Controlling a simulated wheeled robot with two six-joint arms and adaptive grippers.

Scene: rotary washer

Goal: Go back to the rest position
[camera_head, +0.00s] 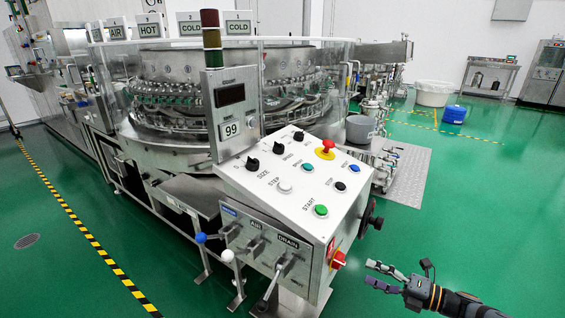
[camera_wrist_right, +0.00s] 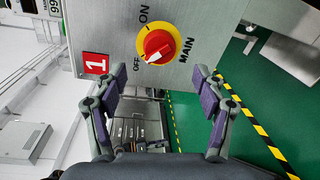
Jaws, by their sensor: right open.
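My right gripper (camera_head: 376,276) is at the lower right of the head view, its arm coming in from the bottom right. Its two fingers are apart with nothing between them. It is to the right of the control box (camera_head: 290,190) and clear of it. In the right wrist view the open fingers (camera_wrist_right: 160,105) frame the side of the box, where a red and yellow main switch (camera_wrist_right: 158,46) sits between the words ON, OFF and MAIN. The same switch shows in the head view (camera_head: 337,259) low on the box's side. My left gripper is not in view.
The rotary washer (camera_head: 180,105) stands behind the control box. Levers with blue, white and metal ends (camera_head: 228,256) stick out from its front. A black handwheel (camera_head: 371,217) is on the right side. Green floor (camera_head: 470,215) to the right is clear. A white tub (camera_head: 433,93) stands farther back.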

